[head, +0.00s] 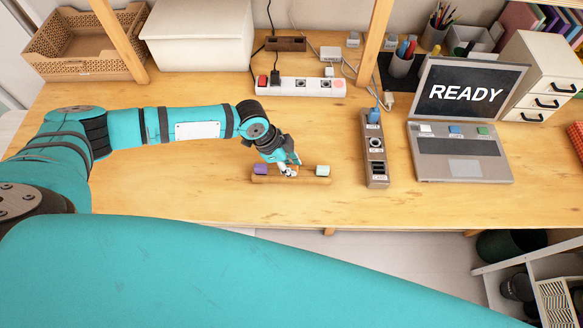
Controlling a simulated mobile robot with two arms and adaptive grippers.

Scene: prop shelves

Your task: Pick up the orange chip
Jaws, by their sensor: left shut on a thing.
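A small wooden rack (291,180) lies near the front of the table. A purple chip (260,169) sits at its left end and a pale whitish-green chip (322,170) at its right end. My left gripper (289,171) reaches down to the middle of the rack, between these two chips. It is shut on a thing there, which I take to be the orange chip. The fingers hide nearly all of it, so its shape and whether it still touches the rack cannot be told. My right gripper is not in view.
A dock (376,153) with a blue chip (373,117) stands right of the rack. Further right is an open laptop (463,145) reading READY, with small coloured pieces on it. A power strip (313,86) lies behind. The table front is clear.

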